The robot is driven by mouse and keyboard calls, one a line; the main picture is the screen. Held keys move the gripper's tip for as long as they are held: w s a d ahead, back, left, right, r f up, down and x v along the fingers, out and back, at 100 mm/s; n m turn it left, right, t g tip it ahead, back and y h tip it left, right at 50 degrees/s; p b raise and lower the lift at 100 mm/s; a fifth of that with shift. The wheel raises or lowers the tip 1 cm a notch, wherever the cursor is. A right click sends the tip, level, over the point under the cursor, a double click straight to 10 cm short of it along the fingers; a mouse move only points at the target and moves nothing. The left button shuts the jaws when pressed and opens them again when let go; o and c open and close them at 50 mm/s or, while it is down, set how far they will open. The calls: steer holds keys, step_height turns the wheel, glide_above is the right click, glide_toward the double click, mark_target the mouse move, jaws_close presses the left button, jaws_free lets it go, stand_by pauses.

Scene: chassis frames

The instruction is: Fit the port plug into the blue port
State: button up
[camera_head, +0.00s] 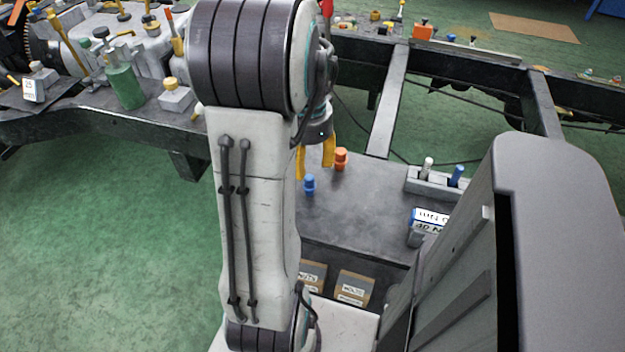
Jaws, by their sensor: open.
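My gripper (315,165) hangs above the dark tray top (365,220), with its yellow fingers apart and nothing visible between them. A small blue capped piece (309,184) stands on the tray just below the fingers. An orange capped piece (341,159) stands close to the right finger. I cannot tell which piece is the port plug. A grey holder (425,184) at the tray's right carries a white-topped peg (428,167) and a blue peg (457,175). I cannot make out the blue port for certain; my arm hides part of the scene.
The dark chassis frame (460,65) crosses behind the tray, with small coloured parts on it. An engine block (130,45) and a green bottle (124,85) are at the upper left. Labelled boxes (353,288) lie at the tray's near side. Green floor (100,250) is clear at left.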

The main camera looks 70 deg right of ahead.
mark_target(310, 177)
steer(key=shift+a+f+b, duration=0.1)
steer(key=shift+f+b, duration=0.6)
steer(key=shift+f, duration=2.65)
steer(key=shift+o, duration=0.4)
jaws_close()
